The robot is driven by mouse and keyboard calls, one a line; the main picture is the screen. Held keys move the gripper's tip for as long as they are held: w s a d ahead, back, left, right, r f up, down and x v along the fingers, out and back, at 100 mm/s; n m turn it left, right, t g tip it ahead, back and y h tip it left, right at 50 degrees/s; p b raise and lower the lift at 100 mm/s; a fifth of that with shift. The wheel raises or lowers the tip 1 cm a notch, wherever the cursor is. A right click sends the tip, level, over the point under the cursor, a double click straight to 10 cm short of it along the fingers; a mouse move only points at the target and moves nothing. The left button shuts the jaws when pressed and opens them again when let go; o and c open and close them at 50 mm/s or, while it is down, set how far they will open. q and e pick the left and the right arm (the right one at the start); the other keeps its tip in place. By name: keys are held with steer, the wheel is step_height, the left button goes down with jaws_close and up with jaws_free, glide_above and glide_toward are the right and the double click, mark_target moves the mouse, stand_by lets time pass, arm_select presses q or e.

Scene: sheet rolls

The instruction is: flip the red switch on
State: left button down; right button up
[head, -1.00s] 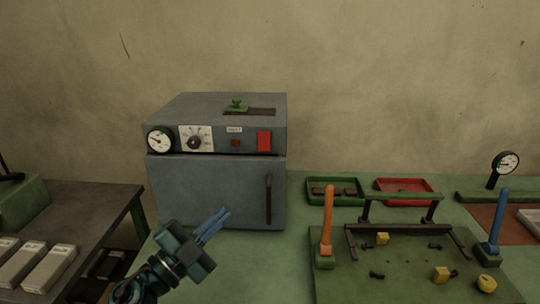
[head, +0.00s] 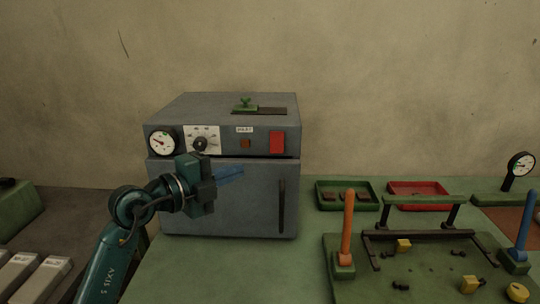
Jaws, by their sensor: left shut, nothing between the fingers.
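The red switch (head: 277,142) is a bright red upright rectangle on the right of the grey oven's front panel. The grey oven (head: 240,222) stands on the green table with its door closed. My left gripper (head: 241,171) is shut and empty, with blue fingers pointing right. It shows in front of the top of the oven door, below and left of the red switch, apart from it in the picture. A small dark reddish-brown square (head: 245,143) sits under a white label, left of the switch. My right gripper is not in view.
The panel also has a gauge (head: 162,142) and a dial (head: 200,143). A dark handle (head: 282,206) is on the door. To the right are a green tray (head: 347,183), a red tray (head: 419,184) and a green board with an orange lever (head: 348,225).

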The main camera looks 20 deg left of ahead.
arm_select(q)
steer(key=shift+w, duration=0.15)
steer(key=p, duration=0.1)
glide_toward(282, 151)
steer(key=d, duration=0.4)
steer(key=shift+w+a+f, duration=0.1)
steer(key=shift+w+a, duration=0.1)
steer(key=shift+w, duration=0.65)
steer(key=shift+w+a+f, duration=0.1)
steer(key=shift+w+a, duration=0.15)
steer(key=shift+w, duration=0.55)
steer(key=shift+w+a, duration=0.2)
steer(key=shift+w, duration=0.65)
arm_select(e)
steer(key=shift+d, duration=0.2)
